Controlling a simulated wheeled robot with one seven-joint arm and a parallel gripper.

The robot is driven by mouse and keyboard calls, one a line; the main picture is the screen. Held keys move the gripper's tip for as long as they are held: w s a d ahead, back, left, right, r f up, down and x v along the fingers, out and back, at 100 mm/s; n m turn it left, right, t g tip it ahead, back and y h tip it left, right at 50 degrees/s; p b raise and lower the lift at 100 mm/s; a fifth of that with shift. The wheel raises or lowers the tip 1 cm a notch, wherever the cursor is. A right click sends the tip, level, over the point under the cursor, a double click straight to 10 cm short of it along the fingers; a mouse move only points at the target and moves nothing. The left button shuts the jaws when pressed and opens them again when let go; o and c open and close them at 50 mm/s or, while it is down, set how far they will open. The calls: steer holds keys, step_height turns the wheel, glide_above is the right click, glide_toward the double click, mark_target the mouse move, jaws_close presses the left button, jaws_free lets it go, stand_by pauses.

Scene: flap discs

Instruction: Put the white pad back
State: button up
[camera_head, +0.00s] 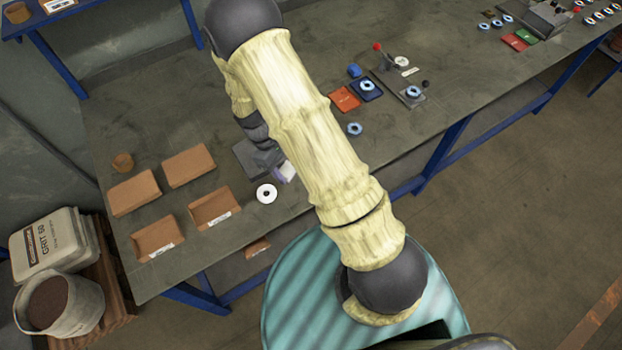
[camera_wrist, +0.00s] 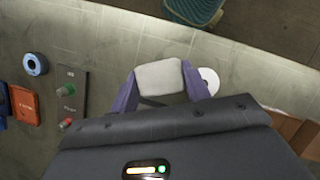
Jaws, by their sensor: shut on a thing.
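In the wrist view the white pad (camera_wrist: 158,76) is a pale, rounded block between the two purple fingers of my gripper (camera_wrist: 160,88). The fingers press on its left and right sides. In the head view my gripper (camera_head: 286,172) is over the bench, partly hidden by my arm, and the pad is hard to make out there. A flat white disc with a centre hole (camera_head: 266,193) lies on the bench just in front of the gripper. It also shows right of the fingers in the wrist view (camera_wrist: 212,76).
A dark panel with green and red buttons (camera_wrist: 70,95) and a blue-rimmed disc (camera_wrist: 36,64) lie left of the gripper in the wrist view.

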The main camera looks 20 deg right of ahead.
steer(key=w+d+f+m+y, duration=0.1)
steer(key=w+d+f+m, duration=0.1)
steer(key=m, duration=0.1)
steer(key=w+d+f+m+g+y+b, duration=0.1)
steer(key=w+d+f+m, duration=0.1)
steer(key=d, duration=0.1)
steer(key=w+d+f+m+y, duration=0.1)
steer(key=w+d+f+m, duration=0.1)
steer(key=f+m, duration=0.1)
steer(key=shift+w+d+m+b, duration=0.1)
steer(key=shift+d+m+b, duration=0.2)
steer(key=shift+d+b, duration=0.05)
steer(key=shift+r, duration=0.1)
